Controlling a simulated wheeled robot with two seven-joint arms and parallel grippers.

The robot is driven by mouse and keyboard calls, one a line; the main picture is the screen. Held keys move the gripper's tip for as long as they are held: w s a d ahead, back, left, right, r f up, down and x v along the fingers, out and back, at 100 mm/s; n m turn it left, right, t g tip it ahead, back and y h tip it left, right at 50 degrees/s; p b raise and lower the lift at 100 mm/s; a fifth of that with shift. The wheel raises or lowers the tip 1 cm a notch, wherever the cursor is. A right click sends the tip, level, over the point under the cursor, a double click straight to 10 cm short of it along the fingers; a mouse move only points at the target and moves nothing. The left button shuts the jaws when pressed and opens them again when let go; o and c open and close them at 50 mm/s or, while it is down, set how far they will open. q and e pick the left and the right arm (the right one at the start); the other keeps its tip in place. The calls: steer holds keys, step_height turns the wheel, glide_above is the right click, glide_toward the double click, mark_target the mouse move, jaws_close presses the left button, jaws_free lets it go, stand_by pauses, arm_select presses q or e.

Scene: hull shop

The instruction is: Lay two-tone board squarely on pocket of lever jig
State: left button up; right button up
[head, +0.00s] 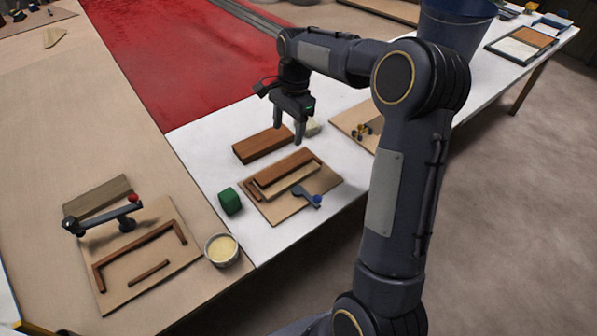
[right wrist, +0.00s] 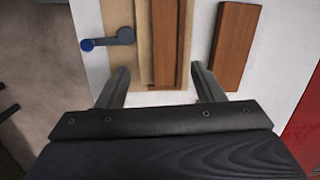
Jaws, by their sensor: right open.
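The two-tone board (head: 287,174), brown with a pale strip along one long side, lies on the lever jig (head: 279,211) with the blue-knobbed lever (head: 308,197). Its long sides look roughly in line with the jig's brown fence; I cannot tell whether it is fully seated. The right wrist view shows the board (right wrist: 165,45) beside the fence, with the lever (right wrist: 105,41) off to the left. My right gripper (head: 289,142) is open and empty above and behind the board; in the wrist view its fingers (right wrist: 163,82) stand either side of it. My left gripper is not in view.
A brown block (head: 263,145) lies behind the jig, with a pale block (head: 313,127) near it. A green block (head: 230,201) and a round bowl (head: 222,250) stand to the left. Another jig with a red-knobbed lever (head: 133,198) lies at far left.

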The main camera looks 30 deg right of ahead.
steer(key=s+a+r+n+t, duration=0.1)
steer(key=s+a+r+n, duration=0.15)
steer(key=s, duration=0.25)
steer(key=s+a+r+n+t+y, duration=0.1)
steer(key=s+r+n, duration=0.15)
steer(key=s, duration=0.25)
steer(key=s+a+r+n+t, duration=0.1)
steer(key=s+a+r+n, duration=0.15)
steer(key=s, duration=0.25)
steer(key=s+a+f+n+t, duration=0.1)
steer(key=s+a+f+n, duration=0.1)
steer(key=s, duration=0.4)
steer(key=s+a+f+n+t+y, duration=0.1)
steer(key=s+a+f+n, duration=0.2)
steer(key=s, duration=0.4)
steer(key=shift+a+f+n, duration=0.3)
steer(key=shift+a+n, duration=0.45)
steer(key=shift+n, duration=0.3)
